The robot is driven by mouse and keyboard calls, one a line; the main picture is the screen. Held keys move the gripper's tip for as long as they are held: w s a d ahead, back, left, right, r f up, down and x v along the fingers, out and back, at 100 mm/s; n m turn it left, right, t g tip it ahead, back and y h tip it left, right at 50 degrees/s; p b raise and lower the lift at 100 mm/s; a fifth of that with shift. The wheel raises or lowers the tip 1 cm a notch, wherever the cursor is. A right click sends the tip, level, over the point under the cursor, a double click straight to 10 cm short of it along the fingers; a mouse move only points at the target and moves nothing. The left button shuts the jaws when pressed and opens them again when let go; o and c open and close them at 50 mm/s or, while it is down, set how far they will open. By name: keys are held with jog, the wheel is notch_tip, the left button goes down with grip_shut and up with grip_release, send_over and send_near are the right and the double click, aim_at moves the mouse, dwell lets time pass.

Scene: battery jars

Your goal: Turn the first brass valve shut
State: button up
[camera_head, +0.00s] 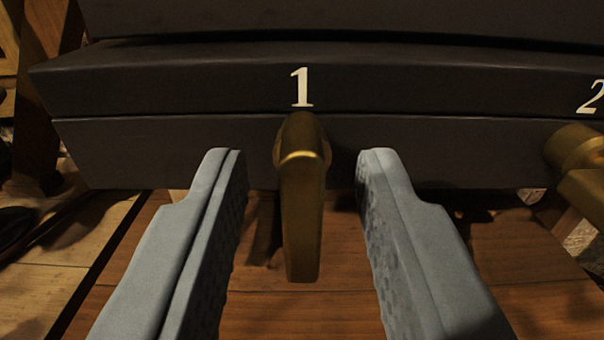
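The first brass valve (302,200) sticks out of the dark panel below the white number 1. Its lever hangs straight down in the picture. My gripper (300,175) is open, with one grey finger on each side of the lever. There is a visible gap between the lever and both fingers, so neither finger appears to touch it.
A second brass valve (582,165) shows partly at the right edge, below the number 2. The dark panel (180,90) spans the back. A brown wooden surface (270,307) lies below the lever. Dark, unclear shapes are at the far left.

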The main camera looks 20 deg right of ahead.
jog(key=shift+c, duration=0.4)
grip_shut()
jog(key=shift+m, duration=0.3)
jog(key=m, duration=0.3)
jog(key=shift+d+m, duration=0.1)
jog(key=shift+m, duration=0.2)
jog(key=m, duration=0.4)
jog(key=shift+s+d+f+m, duration=0.1)
jog(key=shift+m, duration=0.2)
jog(key=m, duration=0.4)
jog(key=shift+f+m, duration=0.1)
jog(key=shift+m, duration=0.2)
jog(key=shift+f+m, duration=0.15)
jog(key=shift+m, duration=2.05)
